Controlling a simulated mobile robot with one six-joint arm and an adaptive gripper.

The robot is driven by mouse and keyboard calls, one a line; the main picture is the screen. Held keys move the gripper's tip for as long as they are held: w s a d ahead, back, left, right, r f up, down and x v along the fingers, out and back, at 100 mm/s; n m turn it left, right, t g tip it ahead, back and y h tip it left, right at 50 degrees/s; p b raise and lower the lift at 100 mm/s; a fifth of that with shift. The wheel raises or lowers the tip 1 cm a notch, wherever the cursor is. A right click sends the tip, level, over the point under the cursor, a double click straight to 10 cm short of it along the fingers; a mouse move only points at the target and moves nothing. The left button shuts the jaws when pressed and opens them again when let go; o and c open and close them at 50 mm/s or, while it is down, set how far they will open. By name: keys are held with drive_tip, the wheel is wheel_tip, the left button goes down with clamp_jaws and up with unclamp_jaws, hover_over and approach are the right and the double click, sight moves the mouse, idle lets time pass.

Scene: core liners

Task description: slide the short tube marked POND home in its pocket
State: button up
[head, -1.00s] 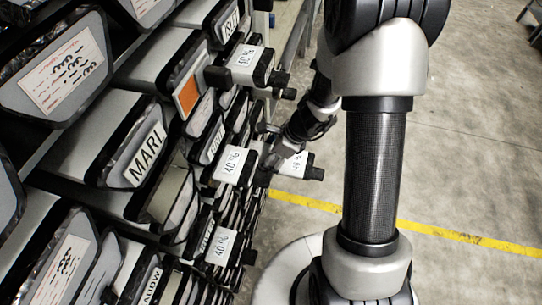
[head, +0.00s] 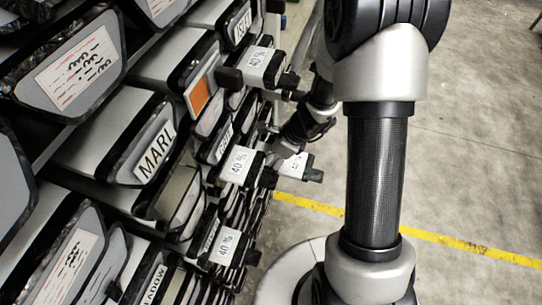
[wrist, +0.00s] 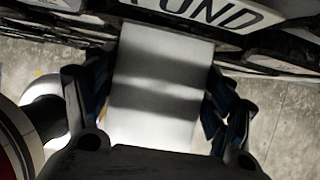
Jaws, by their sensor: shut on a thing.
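In the wrist view a dark plate with a white label (wrist: 215,12) crosses the top; its visible letters read "OND", with the first letter cut off. A smooth pale grey block (wrist: 160,65) comes out from below this label toward me. My gripper (wrist: 153,95) is shut on this block, one dark finger along each side. In the head view my gripper (head: 296,138) is small and partly hidden at the rack front. I cannot read the POND label there, and how deep its tube sits in the pocket is hidden.
The rack fills the left of the head view, with tubes such as one marked MARL (head: 157,152). Several white blocks marked 40 % (head: 238,165) with dark ends stick out toward the aisle. Bare floor with a yellow line (head: 450,242) lies to the right.

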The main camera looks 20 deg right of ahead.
drive_tip(key=shift+w+a, duration=0.55)
drive_tip(key=shift+a, duration=0.15)
drive_tip(key=o, duration=2.1)
drive_tip(key=shift+s, duration=0.1)
drive_tip(key=v, duration=1.2)
drive_tip(key=shift+c, duration=0.3)
